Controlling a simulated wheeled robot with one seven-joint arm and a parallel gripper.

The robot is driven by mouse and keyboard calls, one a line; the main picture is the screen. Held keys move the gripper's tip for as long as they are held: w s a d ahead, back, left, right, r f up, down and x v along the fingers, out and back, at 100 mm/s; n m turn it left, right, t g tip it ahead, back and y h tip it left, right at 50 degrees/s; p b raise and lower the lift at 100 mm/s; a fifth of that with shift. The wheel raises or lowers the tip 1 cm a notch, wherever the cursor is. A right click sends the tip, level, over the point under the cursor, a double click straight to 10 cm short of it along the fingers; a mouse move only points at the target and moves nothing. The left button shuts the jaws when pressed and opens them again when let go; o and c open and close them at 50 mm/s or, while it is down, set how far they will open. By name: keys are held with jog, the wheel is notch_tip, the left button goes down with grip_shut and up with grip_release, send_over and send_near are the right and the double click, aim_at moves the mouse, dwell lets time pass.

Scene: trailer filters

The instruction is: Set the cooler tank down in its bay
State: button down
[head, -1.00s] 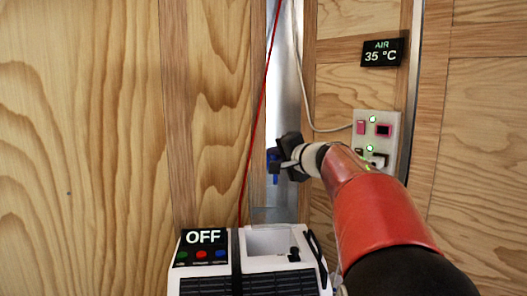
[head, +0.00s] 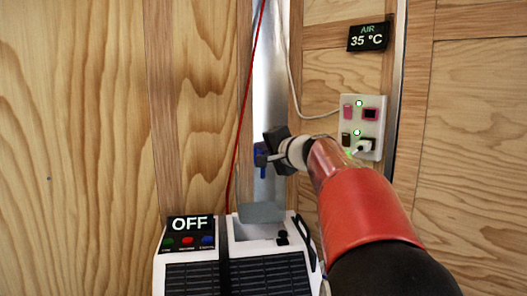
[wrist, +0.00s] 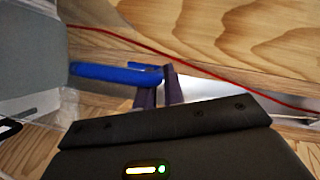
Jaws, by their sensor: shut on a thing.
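My gripper (head: 275,152) is shut on the blue handle (head: 260,161) of the cooler tank. In the wrist view, the dark fingers (wrist: 158,90) close on the end of this blue handle (wrist: 110,73). A grey part of the tank (head: 261,212) shows below the gripper, over the back of the open bay (head: 252,232) in the white cooler (head: 186,252). The tank's clear walls are hard to make out, and I cannot tell how far its bottom is from the bay. A pale grey surface, likely the tank (wrist: 32,55), fills the left of the wrist view.
The cooler's display (head: 190,224) reads OFF above coloured buttons. A red cord (head: 245,110) hangs behind it. A socket panel (head: 361,125) with a plugged cable and an air display (head: 368,37) reading 35 °C are on the wooden wall at right.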

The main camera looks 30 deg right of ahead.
jog(key=shift+f+b, duration=1.1)
jog(key=shift+f, duration=0.25)
jog(key=shift+b, duration=0.7)
dwell(0.7)
